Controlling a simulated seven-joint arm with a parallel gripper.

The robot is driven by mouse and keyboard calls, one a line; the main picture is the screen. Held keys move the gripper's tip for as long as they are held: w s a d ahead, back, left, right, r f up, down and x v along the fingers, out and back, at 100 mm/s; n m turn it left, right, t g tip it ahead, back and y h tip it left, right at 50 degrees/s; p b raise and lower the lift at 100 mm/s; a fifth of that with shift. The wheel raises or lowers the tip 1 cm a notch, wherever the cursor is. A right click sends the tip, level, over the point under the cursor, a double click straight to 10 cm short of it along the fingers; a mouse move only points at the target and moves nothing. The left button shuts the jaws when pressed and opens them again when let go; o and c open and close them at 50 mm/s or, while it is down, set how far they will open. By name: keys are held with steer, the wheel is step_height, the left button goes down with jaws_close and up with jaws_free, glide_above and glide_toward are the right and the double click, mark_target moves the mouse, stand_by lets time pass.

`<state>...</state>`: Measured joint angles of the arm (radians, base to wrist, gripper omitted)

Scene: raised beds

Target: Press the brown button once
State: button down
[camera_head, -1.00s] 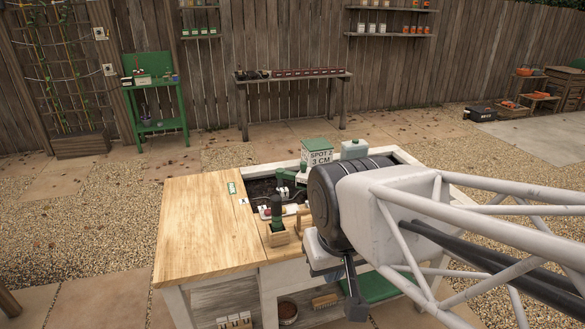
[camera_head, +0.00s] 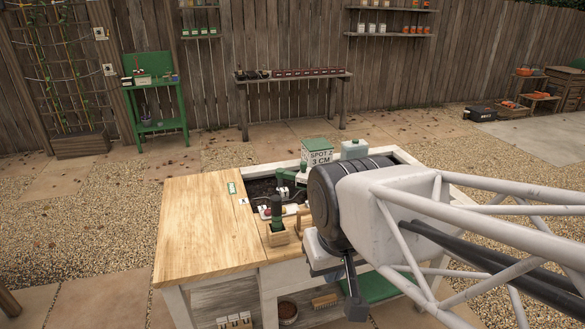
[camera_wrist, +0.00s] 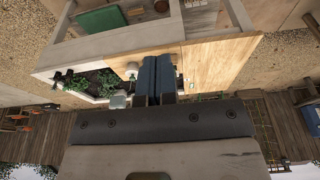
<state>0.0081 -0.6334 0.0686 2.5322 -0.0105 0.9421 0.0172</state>
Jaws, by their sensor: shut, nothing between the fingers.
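My gripper (camera_wrist: 157,70) shows in the wrist view with its two blue-grey fingers shut together and nothing between them. It hangs over the bench near the edge between the wooden top and the planter bed. In the head view my arm hides most of the gripper and part of the bench behind it. A small pale plate (camera_head: 264,213) with red and other small pieces lies at the bed's front edge. I cannot make out clearly which piece is the brown button; it is too small or hidden.
The bench (camera_head: 205,225) has a bare wooden top at left. A green-handled tool (camera_head: 276,211) stands in a wooden holder (camera_head: 278,237) near the plate.

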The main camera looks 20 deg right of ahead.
stand_by(0.4)
steer(key=w+r+m+t+y, duration=0.1)
steer(key=w+r, duration=0.1)
steer(key=w, duration=0.9)
steer(key=w+r+t+y, duration=0.1)
steer(key=w+r, duration=0.1)
steer(key=w, duration=0.9)
steer(key=m+t, duration=0.5)
steer(key=m, duration=0.2)
glide_above(315, 176)
step_height(315, 176, down, 17)
steer(key=shift+w+d+f+h, duration=0.25)
steer(key=shift+w+d+h, duration=0.15)
steer(key=shift+w+d, duration=0.15)
steer(key=shift+f, duration=0.15)
steer(key=shift+a+f, duration=0.1)
steer(key=shift+f, duration=4.15)
